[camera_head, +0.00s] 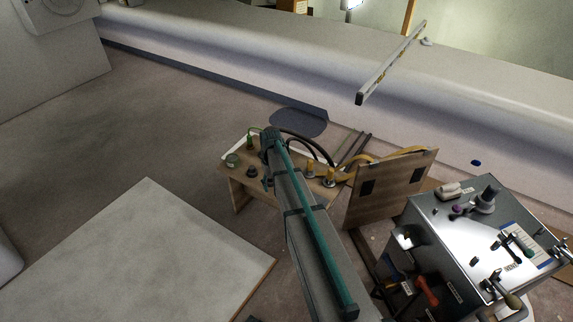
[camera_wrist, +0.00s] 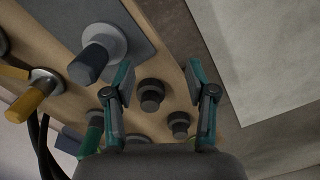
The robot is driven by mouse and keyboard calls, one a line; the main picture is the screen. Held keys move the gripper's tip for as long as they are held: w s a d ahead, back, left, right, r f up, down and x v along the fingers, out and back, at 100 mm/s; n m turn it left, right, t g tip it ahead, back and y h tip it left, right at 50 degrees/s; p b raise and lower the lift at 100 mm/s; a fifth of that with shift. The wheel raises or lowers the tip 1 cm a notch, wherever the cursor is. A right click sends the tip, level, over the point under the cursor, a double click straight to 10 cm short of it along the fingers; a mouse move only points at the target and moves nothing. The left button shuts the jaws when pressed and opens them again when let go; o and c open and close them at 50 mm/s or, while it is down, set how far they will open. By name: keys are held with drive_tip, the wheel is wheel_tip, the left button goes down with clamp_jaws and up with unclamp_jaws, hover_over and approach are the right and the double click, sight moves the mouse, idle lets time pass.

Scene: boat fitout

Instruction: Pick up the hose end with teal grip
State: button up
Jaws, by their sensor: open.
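My gripper (camera_wrist: 160,88) is open and empty above the wooden bench (camera_wrist: 66,22), its fingers apart over a dark round knob (camera_wrist: 151,95). A green-teal upright hose end (camera_wrist: 92,135) shows at lower left in the wrist view, partly hidden by the left finger. It seems to be the green one (camera_head: 250,140) at the bench's far left in the head view. A blue-grey grip with a grey collar (camera_wrist: 93,60) stands left of the left finger. I cannot tell for sure which one is the teal grip. My arm hides part of the bench in the head view.
Yellow hose ends (camera_wrist: 32,102) stand farther left, with black hoses (camera_head: 305,145) nearby. A second dark knob (camera_wrist: 180,123) sits by the right finger. An upright wooden panel (camera_head: 392,190) and a metal control box (camera_head: 455,235) stand right. A pale slab (camera_head: 140,255) lies left.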

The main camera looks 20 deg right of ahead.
drive_tip(key=w+d+r, duration=0.3)
drive_tip(key=w+d, duration=0.1)
drive_tip(key=w, duration=0.1)
drive_tip(key=w+d+r, duration=0.4)
drive_tip(key=w+d, duration=0.1)
drive_tip(key=w+d+r+b, duration=0.1)
drive_tip(key=w+d+r, duration=0.2)
drive_tip(key=w+d, duration=0.1)
drive_tip(key=shift+w+d+r, duration=0.15)
drive_tip(key=shift+w, duration=0.55)
drive_tip(key=shift+d, duration=0.15)
drive_tip(key=f+b, duration=0.1)
drive_tip(key=f, duration=0.2)
drive_tip(key=f+b, duration=0.1)
drive_tip(key=f, duration=0.6)
drive_tip(key=shift+a+f+b, duration=0.25)
drive_tip(key=shift+b, duration=0.15)
clamp_jaws()
